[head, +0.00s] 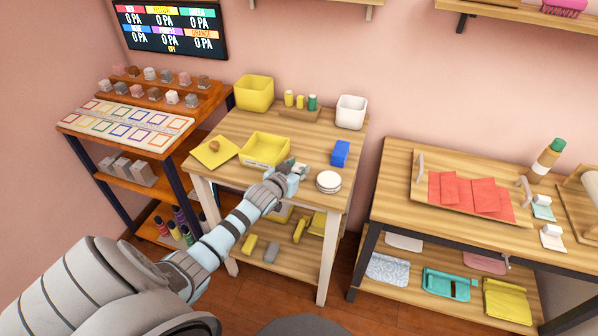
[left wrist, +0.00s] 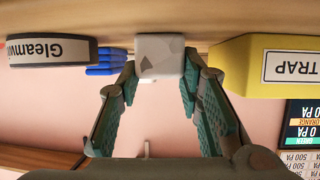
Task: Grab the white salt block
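The white salt block (left wrist: 160,56) is a small pale block with grey patches. It stands on the wooden work table (head: 215,172), and shows in the head view as a small pale bit (head: 303,169) just beyond my left gripper (head: 290,172). In the left wrist view, which is upside down, the teal-padded fingers of my left gripper (left wrist: 159,82) are apart, with the block between and just ahead of the tips. The gaps at its sides look small; contact is not clear. My right gripper is in neither view.
A yellow tray (head: 262,160) marked TRAP in the wrist view stands close left of the block. A round white tin (head: 328,183) and a blue item (head: 340,153) are close right. Yellow and white bins (head: 351,112) stand at the back.

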